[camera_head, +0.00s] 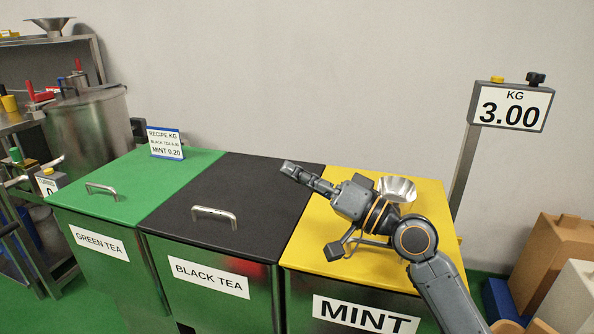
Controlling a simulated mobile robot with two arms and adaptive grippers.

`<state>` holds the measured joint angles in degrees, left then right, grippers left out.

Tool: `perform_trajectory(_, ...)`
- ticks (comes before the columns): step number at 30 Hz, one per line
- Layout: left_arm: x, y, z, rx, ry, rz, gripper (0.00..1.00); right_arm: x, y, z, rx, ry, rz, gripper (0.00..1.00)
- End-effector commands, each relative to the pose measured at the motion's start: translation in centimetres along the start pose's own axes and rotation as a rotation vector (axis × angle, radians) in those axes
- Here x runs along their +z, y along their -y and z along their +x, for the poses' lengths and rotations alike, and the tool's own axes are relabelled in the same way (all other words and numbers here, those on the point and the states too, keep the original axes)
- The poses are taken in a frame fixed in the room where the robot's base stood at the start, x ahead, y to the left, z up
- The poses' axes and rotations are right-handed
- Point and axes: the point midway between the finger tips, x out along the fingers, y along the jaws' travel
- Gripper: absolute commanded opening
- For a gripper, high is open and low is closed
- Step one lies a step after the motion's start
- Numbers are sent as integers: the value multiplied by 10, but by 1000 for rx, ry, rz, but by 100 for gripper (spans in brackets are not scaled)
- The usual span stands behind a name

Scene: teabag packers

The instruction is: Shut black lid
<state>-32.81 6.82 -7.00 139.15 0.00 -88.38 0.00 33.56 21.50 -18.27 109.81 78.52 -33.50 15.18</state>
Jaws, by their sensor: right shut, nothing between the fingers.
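The black lid (262,190) lies flat and level on the middle bin, labelled BLACK TEA (208,278). Its metal handle (214,214) is near the front edge. My right gripper (291,169) is shut and empty. It is over the right rear part of the black lid, apart from the handle; I cannot tell whether it touches the lid. My right arm reaches in from the lower right across the yellow lid. My left gripper is not in view.
The green lid (130,200) is flat on the left bin, with a recipe card (165,143) behind it. The yellow lid (313,240) covers the MINT bin; a metal bowl (397,188) shows behind my arm. A scale display (510,108) reads 3.00. Cardboard boxes (545,255) stand right.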

Motion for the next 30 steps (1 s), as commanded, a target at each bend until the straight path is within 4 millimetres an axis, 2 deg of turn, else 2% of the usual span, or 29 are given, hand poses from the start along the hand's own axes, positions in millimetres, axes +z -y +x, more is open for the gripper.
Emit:
perform_trajectory(7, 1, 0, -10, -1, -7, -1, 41, 4, -5, -2, 0, 0, 0, 0)
perform_trajectory(19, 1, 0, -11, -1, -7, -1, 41, 4, -4, -1, 0, 0, 0, 0)
perform_trajectory(26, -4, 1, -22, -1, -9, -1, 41, -6, 7, 6, 0, 0, -1, 0)
perform_trajectory(29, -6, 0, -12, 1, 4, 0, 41, -12, 15, 12, 1, -1, -2, 0)
perform_trajectory(30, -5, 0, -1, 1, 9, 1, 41, -10, 13, 12, 2, -1, -1, 0)
